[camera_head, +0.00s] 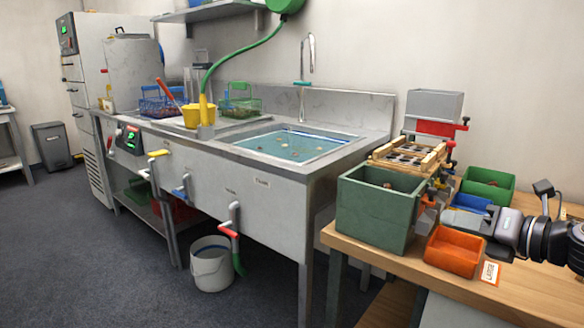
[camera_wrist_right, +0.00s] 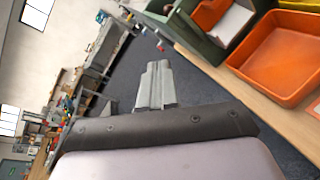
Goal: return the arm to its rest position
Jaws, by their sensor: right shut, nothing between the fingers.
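My right arm comes in from the right edge in the head view. My left gripper is not in view.
A green crate (camera_head: 370,215), a wooden-framed sorter (camera_head: 408,155), a blue bin (camera_head: 471,203) and a green bin (camera_head: 488,188) crowd the wooden bench (camera_head: 400,265). A "LARGE" card (camera_head: 490,272) lies beside the orange bin.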

